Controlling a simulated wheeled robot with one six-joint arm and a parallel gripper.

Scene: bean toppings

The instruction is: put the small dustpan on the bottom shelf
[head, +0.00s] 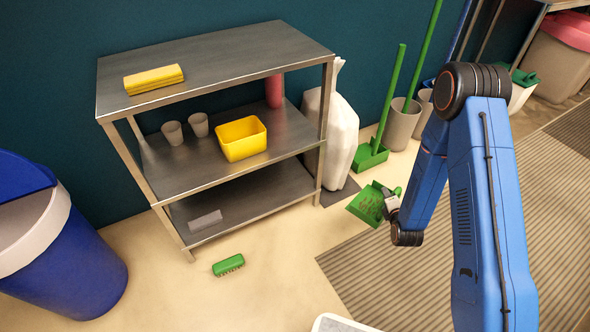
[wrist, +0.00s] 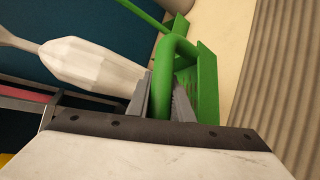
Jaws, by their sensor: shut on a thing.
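The small green dustpan (head: 367,204) is held at the end of my arm, right of the shelf unit and tilted, with brown specks on its face. My gripper (head: 391,203) is shut on its handle. In the wrist view the green handle loop (wrist: 178,60) stands between the two grey fingers of my gripper (wrist: 165,98). The bottom shelf (head: 262,197) of the metal unit is at the left, with a small light grey block (head: 205,221) near its left front. The rest of that shelf looks bare.
A green brush (head: 228,265) lies on the floor before the unit. A white sack (head: 341,138) stands between unit and dustpan. A long-handled green dustpan (head: 370,156) and buckets (head: 402,125) stand behind. A blue bin (head: 65,262) is at left. The middle shelf holds cups and a yellow tub (head: 241,139).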

